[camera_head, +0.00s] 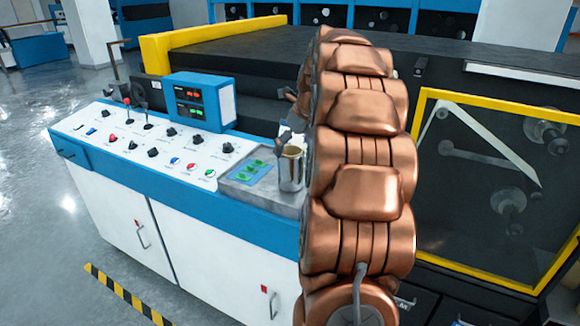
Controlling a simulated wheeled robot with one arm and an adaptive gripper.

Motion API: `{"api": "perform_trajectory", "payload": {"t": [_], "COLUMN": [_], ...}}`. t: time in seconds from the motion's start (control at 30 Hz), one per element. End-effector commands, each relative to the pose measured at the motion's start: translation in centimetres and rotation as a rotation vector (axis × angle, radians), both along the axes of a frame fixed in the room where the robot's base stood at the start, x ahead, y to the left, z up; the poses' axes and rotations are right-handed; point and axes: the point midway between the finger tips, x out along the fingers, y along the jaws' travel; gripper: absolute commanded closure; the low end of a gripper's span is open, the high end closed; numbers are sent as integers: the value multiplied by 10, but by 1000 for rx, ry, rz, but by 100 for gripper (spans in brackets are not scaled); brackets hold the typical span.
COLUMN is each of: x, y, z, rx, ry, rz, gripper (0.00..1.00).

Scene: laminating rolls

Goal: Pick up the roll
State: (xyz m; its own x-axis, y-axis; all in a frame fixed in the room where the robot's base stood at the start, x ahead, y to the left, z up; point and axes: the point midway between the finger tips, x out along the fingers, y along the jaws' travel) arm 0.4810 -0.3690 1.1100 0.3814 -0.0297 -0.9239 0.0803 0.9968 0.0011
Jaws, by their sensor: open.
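A small upright silver cylinder (291,172) with a brownish hollow top stands on the grey plate at the right end of the control console. It may be the roll; I cannot tell for sure. My copper-coloured arm rises just to the right of it and hides part of the area behind. My gripper (284,138) shows only in part, as dark grey pieces at the left edge of the arm, by the top of the cylinder. It is open, and nothing is seen held in it. Whether a finger touches the cylinder cannot be told.
The console (150,150) carries knobs, levers and buttons, with a blue display box (200,102) behind them. Green pads (250,172) lie left of the cylinder. A dark machine with a yellow-framed window (480,277) stands right. Floor at left is clear.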

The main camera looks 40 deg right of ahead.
Motion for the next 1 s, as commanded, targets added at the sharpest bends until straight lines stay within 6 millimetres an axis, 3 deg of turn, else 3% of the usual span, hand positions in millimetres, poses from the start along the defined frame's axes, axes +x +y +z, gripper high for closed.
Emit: {"api": "perform_trajectory", "payload": {"t": [0.5,0.73,1.0], "x": [20,20,20], "y": [-2,-3,-4], "z": [-47,-48,-49], "rx": [0,-2,-2], "ry": [1,-1,0], "rz": [3,1,1], "gripper": [0,0,28]}}
